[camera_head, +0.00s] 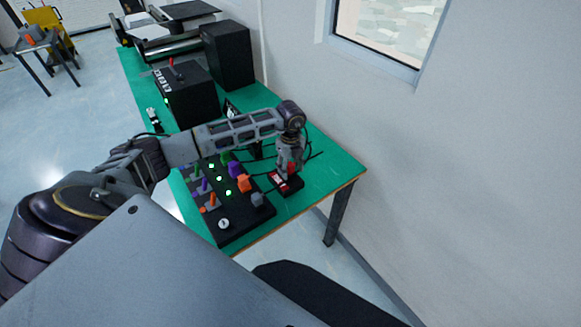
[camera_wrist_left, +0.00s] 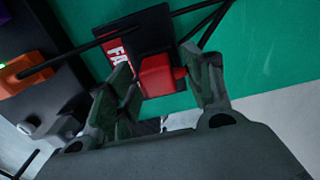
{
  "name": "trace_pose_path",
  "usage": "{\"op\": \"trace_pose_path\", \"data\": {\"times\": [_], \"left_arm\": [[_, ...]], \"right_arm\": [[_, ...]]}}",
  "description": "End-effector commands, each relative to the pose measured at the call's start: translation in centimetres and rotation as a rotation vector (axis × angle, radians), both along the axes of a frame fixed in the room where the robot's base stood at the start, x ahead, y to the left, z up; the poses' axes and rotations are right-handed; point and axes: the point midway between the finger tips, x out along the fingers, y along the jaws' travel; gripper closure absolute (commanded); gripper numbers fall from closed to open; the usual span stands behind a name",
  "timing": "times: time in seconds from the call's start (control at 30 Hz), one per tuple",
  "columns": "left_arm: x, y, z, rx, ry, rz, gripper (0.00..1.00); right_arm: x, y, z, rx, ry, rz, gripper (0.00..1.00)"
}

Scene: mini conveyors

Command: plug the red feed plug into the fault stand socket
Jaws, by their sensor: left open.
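The fault stand is a small black block with a red label; it shows beneath my left gripper in the head view (camera_head: 289,188) and at the top of the left wrist view (camera_wrist_left: 148,26). The red feed plug (camera_wrist_left: 160,76) is against the stand's face beside the label; how deep it sits in the socket is hidden. My left gripper (camera_head: 287,172) points down over the stand. In the left wrist view its two fingers (camera_wrist_left: 162,66) are open, apart on either side of the red plug. My right gripper is not in view.
A black panel (camera_head: 232,222) with coloured plugs, levers and green lights lies left of the stand. An orange plug (camera_wrist_left: 22,76) and black cables are close by. Black boxes (camera_head: 228,55) stand farther back on the green table (camera_head: 325,165). Bare tabletop lies right of the stand.

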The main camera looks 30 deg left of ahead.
Motion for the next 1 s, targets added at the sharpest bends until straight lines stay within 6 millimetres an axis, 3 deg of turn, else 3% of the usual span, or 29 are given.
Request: {"op": "trace_pose_path", "data": {"times": [0.37,1.0], "left_arm": [[0.1,0.0,1.5,-0.001,-0.002,0.0,0.49],[0.1,0.0,10.3,0.0,-0.003,0.0,0.49]], "right_arm": [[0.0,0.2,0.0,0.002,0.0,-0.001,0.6],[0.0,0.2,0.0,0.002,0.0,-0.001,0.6]]}}
